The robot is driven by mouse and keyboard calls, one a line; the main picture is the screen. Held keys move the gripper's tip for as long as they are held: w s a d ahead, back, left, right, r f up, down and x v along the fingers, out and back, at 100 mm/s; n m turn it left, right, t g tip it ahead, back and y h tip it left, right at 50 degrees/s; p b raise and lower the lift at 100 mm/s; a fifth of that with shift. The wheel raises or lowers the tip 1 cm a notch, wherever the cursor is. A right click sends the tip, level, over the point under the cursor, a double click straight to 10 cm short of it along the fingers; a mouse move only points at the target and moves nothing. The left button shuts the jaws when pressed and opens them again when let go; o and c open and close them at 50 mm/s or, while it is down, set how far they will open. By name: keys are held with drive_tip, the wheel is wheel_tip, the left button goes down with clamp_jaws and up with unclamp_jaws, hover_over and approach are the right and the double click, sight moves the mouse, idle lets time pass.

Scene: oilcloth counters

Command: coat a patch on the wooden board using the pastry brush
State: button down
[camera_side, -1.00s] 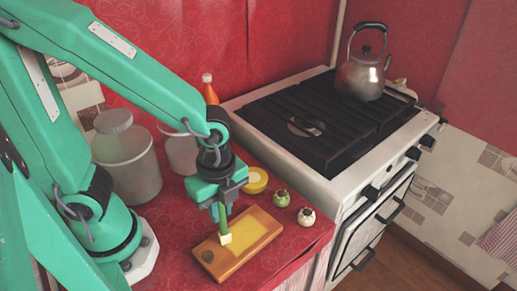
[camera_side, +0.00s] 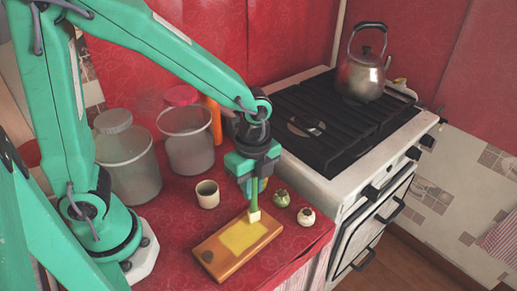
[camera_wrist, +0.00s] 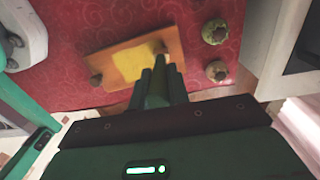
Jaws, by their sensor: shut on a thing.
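The wooden board (camera_side: 212,248) lies on the red counter, with a yellow patch (camera_side: 244,236) on its middle. It also shows in the wrist view (camera_wrist: 106,56), with the yellow patch (camera_wrist: 130,64) partly behind my gripper. My gripper (camera_side: 254,184) is shut on the pastry brush (camera_side: 254,202), which has a green handle and pale bristles. The brush is near upright, its bristle end at the board's far right part, beside the yellow patch. I cannot tell whether the bristles touch the wood. In the wrist view my gripper (camera_wrist: 158,85) hides most of the brush.
A small beige cup (camera_side: 207,194) stands behind the board. Two small round items, one green (camera_side: 281,198) and one pale (camera_side: 306,216), sit right of it. Large jars (camera_side: 130,165) stand behind left. The stove (camera_side: 335,135) with a kettle (camera_side: 361,74) borders the counter at right.

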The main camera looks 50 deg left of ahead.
drive_tip(key=shift+w+r, duration=0.1)
drive_tip(key=shift+w, duration=0.35)
drive_tip(key=shift+s+r, duration=0.15)
drive_tip(key=shift+r, duration=3.8)
